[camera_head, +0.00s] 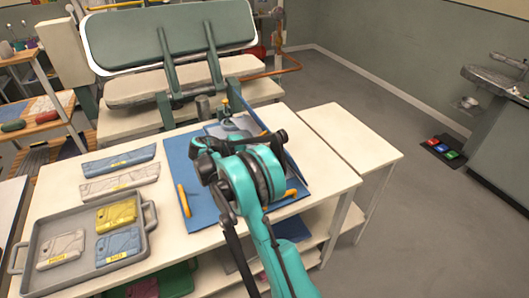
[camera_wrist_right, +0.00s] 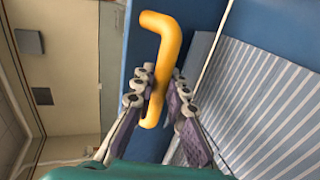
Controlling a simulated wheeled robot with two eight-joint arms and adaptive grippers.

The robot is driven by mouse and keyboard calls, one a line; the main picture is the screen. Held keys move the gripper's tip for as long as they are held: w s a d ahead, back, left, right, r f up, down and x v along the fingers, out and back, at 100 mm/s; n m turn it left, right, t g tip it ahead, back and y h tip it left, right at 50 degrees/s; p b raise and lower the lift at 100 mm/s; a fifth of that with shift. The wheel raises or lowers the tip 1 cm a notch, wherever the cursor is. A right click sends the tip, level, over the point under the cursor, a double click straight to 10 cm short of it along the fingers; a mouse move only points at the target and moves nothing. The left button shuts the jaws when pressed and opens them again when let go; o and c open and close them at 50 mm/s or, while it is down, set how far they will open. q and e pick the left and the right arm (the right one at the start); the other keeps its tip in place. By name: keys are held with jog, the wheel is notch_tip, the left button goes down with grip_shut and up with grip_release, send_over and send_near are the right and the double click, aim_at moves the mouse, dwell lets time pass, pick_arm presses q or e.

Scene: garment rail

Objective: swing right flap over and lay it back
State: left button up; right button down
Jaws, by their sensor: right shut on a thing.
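The blue folding board (camera_head: 176,160) lies on the white table. Its right flap (camera_head: 297,172) stands up at a tilt, and the wrist view shows a blue panel (camera_wrist_right: 200,22) beside the handle. My right gripper (camera_wrist_right: 158,88) is shut on an orange handle (camera_wrist_right: 162,60). My teal right arm hides the board's middle and the fingers in the head view. A striped garment (camera_wrist_right: 268,95) lies on blue beside the gripper. One orange handle (camera_head: 183,200) shows at the board's left and another orange part (camera_head: 288,195) at its right. My left gripper is not in view.
A grey tray (camera_head: 38,238) with labelled folded garments stands at the left. Blue (camera_head: 118,161) and whitish (camera_head: 120,182) folded pieces lie behind it. A white side table (camera_head: 345,135) at the right is bare. A large padded press (camera_head: 170,35) stands behind.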

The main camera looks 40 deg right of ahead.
jog(key=shift+w+a+f+h+b, duration=0.2)
jog(key=shift+a+f+h+b, duration=0.1)
jog(key=shift+a+f+b, duration=0.1)
jog(key=c, duration=1.6)
grip_release()
jog(key=shift+a, duration=0.1)
jog(key=shift+o, duration=0.6)
jog(key=shift+w+f, duration=0.1)
jog(key=shift+w, duration=0.05)
jog(key=v, duration=1.2)
